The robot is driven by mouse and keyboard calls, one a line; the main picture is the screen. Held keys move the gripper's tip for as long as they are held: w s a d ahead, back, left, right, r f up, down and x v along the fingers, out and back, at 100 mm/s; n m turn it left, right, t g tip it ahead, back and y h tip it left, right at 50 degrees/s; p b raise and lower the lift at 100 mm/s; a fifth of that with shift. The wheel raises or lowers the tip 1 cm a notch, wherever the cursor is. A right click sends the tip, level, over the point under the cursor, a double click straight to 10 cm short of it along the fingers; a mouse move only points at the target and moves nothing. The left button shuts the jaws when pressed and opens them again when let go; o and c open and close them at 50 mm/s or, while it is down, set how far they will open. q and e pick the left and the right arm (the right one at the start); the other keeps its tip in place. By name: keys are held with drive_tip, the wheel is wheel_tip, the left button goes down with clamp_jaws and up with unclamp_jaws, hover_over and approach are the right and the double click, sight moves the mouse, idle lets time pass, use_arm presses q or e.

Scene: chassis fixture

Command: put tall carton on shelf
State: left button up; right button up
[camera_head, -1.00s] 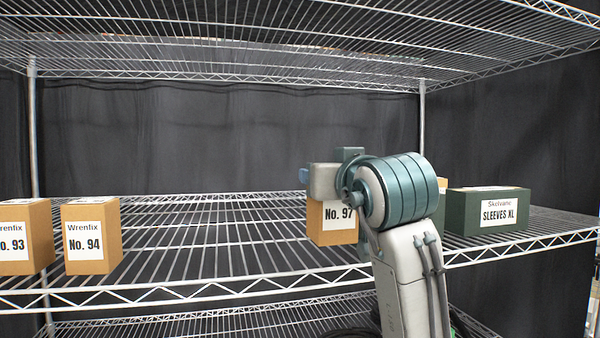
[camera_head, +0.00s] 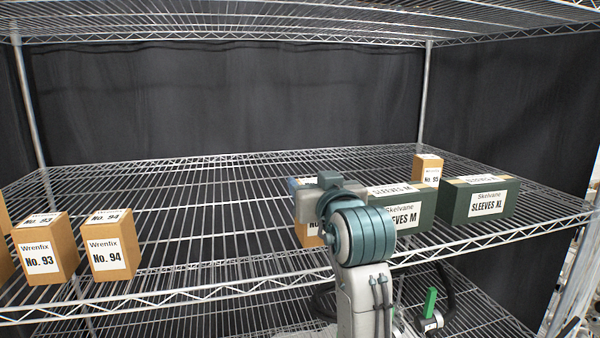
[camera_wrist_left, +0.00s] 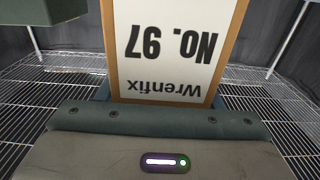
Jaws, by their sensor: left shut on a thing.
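The tall carton, a brown Wrenfix box marked No. 97 (camera_head: 307,229), is upright at the shelf (camera_head: 200,292), mostly hidden behind my left gripper (camera_head: 310,190). In the left wrist view, the carton (camera_wrist_left: 170,45) fills the top middle with its label upside down. My left gripper (camera_wrist_left: 160,105) is shut on it. I cannot tell whether the carton's base touches the wire deck. A green upright piece (camera_head: 430,303) on a grey part shows at the bottom right. It may belong to my right gripper, whose jaws I cannot make out.
Wrenfix cartons No. 93 (camera_head: 45,250) and No. 94 (camera_head: 110,246) stand at the left. Green boxes SLEEVES M (camera_head: 412,208) and SLEEVES XL (camera_head: 480,204) stand to the right, with a small carton (camera_head: 428,171) behind. Wire deck is free between No. 94 and the held carton.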

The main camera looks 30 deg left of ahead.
use_arm(q)
drive_tip(key=shift+a+r+p, duration=0.2)
drive_tip(key=shift+r+p, duration=0.2)
drive_tip(key=shift+p, duration=0.25)
drive_tip(key=a, duration=0.1)
drive_tip(key=w+a, duration=0.1)
drive_tip(key=w+a+f, duration=0.1)
drive_tip(key=shift+a, duration=0.3)
drive_tip(key=f, duration=0.1)
drive_tip(key=f+b, duration=0.1)
drive_tip(key=a+f+b, duration=0.1)
drive_tip(key=shift+w+f, duration=0.35)
drive_tip(key=shift+f, duration=0.05)
use_arm(e)
drive_tip(key=shift+d+r, duration=0.15)
drive_tip(key=shift+r, duration=0.15)
use_arm(q)
drive_tip(key=shift+f, duration=0.2)
drive_tip(key=o, duration=1.2)
drive_tip(key=shift+s, duration=0.1)
use_arm(e)
drive_tip(key=shift+f, duration=0.15)
